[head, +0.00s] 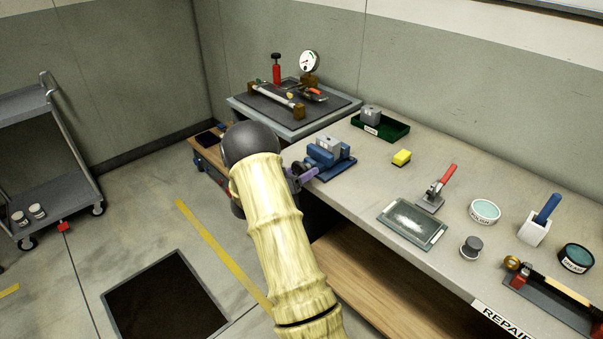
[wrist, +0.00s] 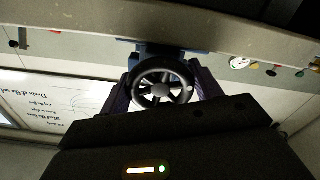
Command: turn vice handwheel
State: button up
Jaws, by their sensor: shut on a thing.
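The blue vice (head: 322,172) stands at the near left edge of the workbench, with a grey block in its jaws. Its dark spoked handwheel (wrist: 162,87) faces my wrist camera; in the head view it is mostly hidden by my arm and fingers. My gripper (head: 300,174) reaches the wheel from the front, its purple fingers at the bench edge. In the wrist view the fingers lie on the left and right sides of the wheel rim and are shut on it. The blue vice body (wrist: 168,50) shows behind the wheel.
The workbench (head: 370,185) carries a green tray (head: 395,130), a yellow sponge (head: 401,158), a glass plate (head: 412,224), a red-handled tool (head: 437,190) and tins to the right. A side table (head: 275,122) with a gauge stands behind. A dark floor pit (head: 167,298) lies left.

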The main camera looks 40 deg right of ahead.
jog(key=m+b, duration=0.4)
jog(key=m, duration=0.1)
jog(key=shift+f, duration=0.2)
jog(key=shift+w+r+m+b, duration=0.1)
jog(key=shift+r+m+b, duration=0.05)
jog(key=shift+m+b, duration=1.5)
jog(key=shift+m, duration=0.25)
jog(key=o, duration=1)
jog(key=shift+a, duration=0.1)
jog(key=s+a, duration=0.1)
jog(key=a, duration=1.6)
jog(key=shift+s+a+p, duration=0.15)
jog(key=shift+s+p, duration=0.05)
jog(key=shift+p, duration=0.2)
